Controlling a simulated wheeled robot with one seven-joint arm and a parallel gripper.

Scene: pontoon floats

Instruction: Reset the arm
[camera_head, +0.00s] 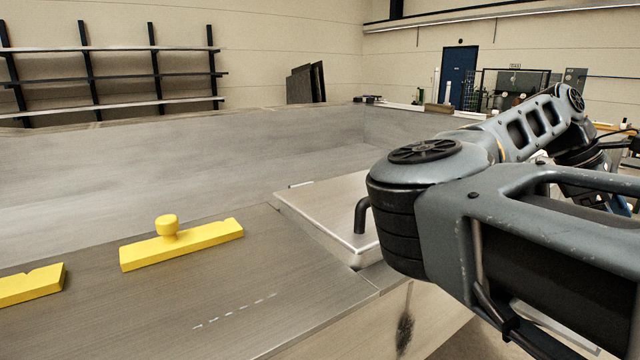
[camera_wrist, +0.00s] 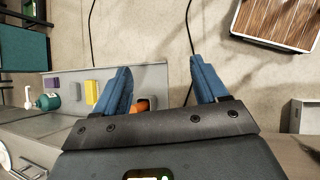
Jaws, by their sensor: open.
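My arm fills the right side of the head view, bent at a large joint over the right end of the metal surface. In the wrist view my gripper (camera_wrist: 162,88) shows two blue fingers spread apart.
A yellow block with a knob (camera_head: 182,245) and another yellow piece (camera_head: 32,284) sit on the metal surface (camera_head: 230,300). A metal lid (camera_head: 325,215) lies close by my arm. A grey tray (camera_wrist: 155,75) holds small items; a slatted wooden piece (camera_wrist: 278,18) is at upper right.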

